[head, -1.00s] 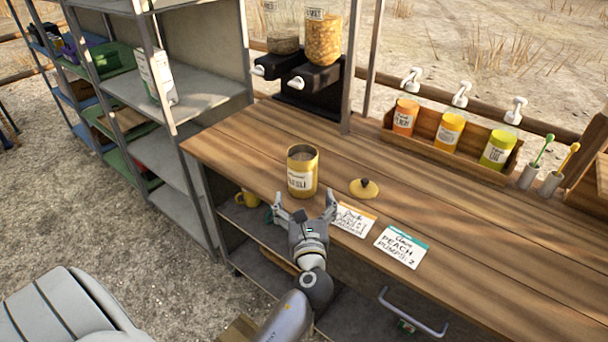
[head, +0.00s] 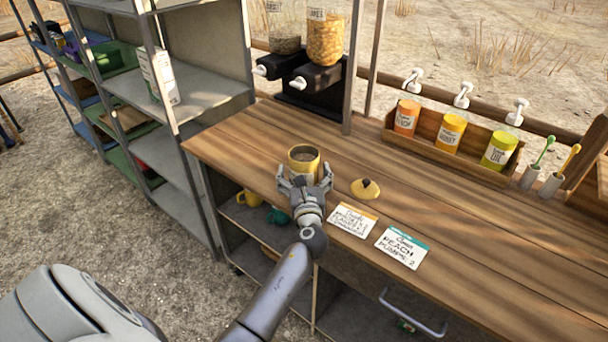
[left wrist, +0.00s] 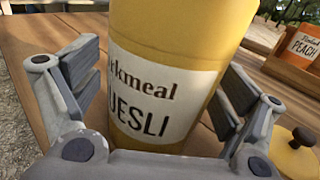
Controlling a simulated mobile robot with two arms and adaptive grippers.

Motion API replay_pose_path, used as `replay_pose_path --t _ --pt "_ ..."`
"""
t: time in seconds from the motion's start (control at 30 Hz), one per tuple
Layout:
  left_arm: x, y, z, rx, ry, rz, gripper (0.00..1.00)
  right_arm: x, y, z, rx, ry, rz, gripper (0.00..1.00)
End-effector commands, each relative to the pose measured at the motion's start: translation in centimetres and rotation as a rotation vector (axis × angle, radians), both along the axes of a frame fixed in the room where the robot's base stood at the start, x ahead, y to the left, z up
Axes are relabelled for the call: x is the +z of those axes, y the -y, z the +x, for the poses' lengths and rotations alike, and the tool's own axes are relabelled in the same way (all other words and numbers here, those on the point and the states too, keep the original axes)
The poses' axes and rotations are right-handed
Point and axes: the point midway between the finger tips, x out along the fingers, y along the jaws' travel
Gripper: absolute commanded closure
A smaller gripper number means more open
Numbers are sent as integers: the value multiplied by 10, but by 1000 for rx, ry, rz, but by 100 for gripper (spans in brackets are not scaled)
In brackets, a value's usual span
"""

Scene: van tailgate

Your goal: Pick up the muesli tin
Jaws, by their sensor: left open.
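The muesli tin (head: 304,158) is a yellow open-topped can standing upright on the wooden counter. In the left wrist view the tin (left wrist: 165,40) fills the middle, with a white label reading "…kmeal …UESLI". My left gripper (head: 305,181) is open, its fingers on both sides of the tin; in the wrist view a gap shows at the left finger, and I cannot tell whether the right finger touches. The yellow lid with a dark knob (head: 366,188) lies on the counter to the right of the tin. My right gripper is not in view.
Two written cards (head: 352,219) lie on the counter right of my gripper. A wooden box (head: 425,150) with three labelled tins stands at the back right. Dispensers (head: 318,78) stand behind the tin. A metal shelf (head: 205,92) is at the left.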

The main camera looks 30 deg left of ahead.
Motion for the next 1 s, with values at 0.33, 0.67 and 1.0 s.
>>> replay_pose_path --t 0.33,0.67,1.0 --pt "0 0 0 0 0 0 33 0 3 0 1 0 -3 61" --pt "1 0 0 0 2 0 64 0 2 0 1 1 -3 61" --pt "14 0 0 0 6 -1 64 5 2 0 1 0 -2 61"
